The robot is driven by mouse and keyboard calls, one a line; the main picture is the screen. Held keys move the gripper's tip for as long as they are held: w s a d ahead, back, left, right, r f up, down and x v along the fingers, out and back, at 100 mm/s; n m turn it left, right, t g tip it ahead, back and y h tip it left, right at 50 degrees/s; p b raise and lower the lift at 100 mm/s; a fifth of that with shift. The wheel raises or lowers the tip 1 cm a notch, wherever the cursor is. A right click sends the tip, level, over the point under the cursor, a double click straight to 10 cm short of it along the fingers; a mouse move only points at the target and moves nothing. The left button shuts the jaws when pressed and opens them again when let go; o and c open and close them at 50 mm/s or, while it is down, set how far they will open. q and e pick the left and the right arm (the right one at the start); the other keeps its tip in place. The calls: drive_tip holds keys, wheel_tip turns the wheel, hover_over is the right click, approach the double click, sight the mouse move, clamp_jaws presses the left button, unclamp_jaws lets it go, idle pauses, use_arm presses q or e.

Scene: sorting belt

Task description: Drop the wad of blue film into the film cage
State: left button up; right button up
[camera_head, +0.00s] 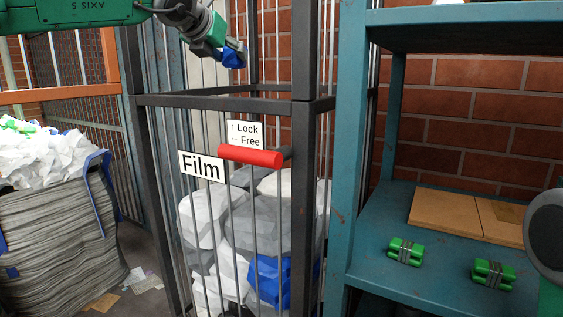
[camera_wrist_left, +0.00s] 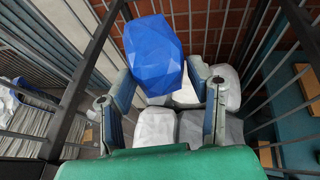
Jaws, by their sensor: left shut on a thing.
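The wad of blue film (camera_head: 235,58) is held in my left gripper (camera_head: 227,52), above the top rail of the film cage. In the left wrist view the crumpled blue wad (camera_wrist_left: 153,52) sits between the two fingers, with pale wads below it. The film cage (camera_head: 220,103) has dark bars, a "Film" label (camera_head: 202,167) and a red handle (camera_head: 250,156) under a "Lock / Free" sign (camera_head: 245,134). White and grey wads and a blue piece (camera_head: 268,280) lie inside it. My right gripper is not in view.
A teal shelf (camera_head: 375,255) stands right of the cage, with two green bundles (camera_head: 405,251) and brown boards (camera_head: 445,212) on it. A grey stack (camera_head: 60,235) topped with white film stands at the left. A brick wall is behind.

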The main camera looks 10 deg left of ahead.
use_arm(q)
drive_tip(key=shift+w+d+f+h, duration=0.35)
drive_tip(key=shift+w+f+h, duration=0.05)
drive_tip(key=shift+w+f, duration=0.3)
drive_tip(key=shift+d+f+m, duration=0.2)
drive_tip(key=shift+f+m, duration=0.05)
drive_tip(key=shift+m, duration=0.05)
drive_tip(key=f, duration=0.5)
drive_tip(key=shift+d+f, duration=0.1)
drive_tip(key=shift+d, duration=0.25)
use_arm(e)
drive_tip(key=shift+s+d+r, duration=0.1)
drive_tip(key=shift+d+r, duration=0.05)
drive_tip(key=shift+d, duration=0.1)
use_arm(q)
drive_tip(key=shift+a, duration=0.1)
drive_tip(key=o, duration=1.1)
